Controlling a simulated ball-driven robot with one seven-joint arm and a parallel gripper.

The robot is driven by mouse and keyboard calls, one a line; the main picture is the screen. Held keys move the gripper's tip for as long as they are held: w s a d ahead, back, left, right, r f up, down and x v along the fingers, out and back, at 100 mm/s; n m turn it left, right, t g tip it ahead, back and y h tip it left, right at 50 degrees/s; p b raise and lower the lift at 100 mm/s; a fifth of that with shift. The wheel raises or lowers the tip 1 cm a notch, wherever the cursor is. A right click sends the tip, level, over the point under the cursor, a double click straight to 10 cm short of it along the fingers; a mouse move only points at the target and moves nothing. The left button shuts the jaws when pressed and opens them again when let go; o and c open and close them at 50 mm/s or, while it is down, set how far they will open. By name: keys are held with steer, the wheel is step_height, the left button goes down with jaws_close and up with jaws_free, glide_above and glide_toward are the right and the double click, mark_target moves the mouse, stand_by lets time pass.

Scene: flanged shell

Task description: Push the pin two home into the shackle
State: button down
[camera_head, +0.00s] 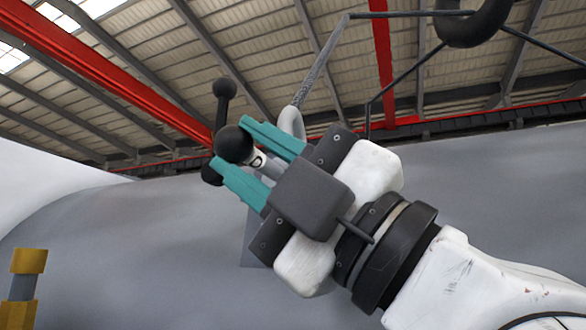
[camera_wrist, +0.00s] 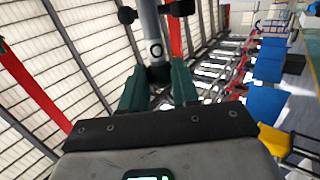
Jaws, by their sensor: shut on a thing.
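My gripper (camera_head: 248,152) points up and left, its teal fingers closed around the pin. The pin shows a black ball head (camera_head: 233,145) at the fingertips and a short pale part with a dark mark between the fingers. In the wrist view my gripper (camera_wrist: 160,82) has the pin's grey shaft (camera_wrist: 152,35) between and beyond its fingers. A black bar with ball ends (camera_head: 225,92) stands just past the fingertips. The grey shackle (camera_head: 291,122) shows as a curved bow behind the upper finger; its lower part and the pin's entry are hidden. I cannot tell how deep the pin sits.
A grey rope (camera_head: 322,62) rises from the shackle toward dark rods and a black hook (camera_head: 474,22) at top right. The large grey shell (camera_head: 130,235) fills the background below. A yellow-ended bolt (camera_head: 26,262) stands at lower left. Space left of the fingertips looks open.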

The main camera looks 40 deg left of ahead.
mark_target(264, 165)
steer(key=shift+w+a+b, duration=0.25)
steer(key=shift+w+b, duration=0.05)
steer(key=shift+w, duration=0.6)
steer(key=shift+w+a+b, duration=0.2)
steer(key=shift+w+b, duration=0.1)
steer(key=shift+w, duration=0.6)
steer(key=c, duration=0.8)
jaws_free()
steer(key=shift+o, duration=0.2)
steer(key=shift+w, duration=0.1)
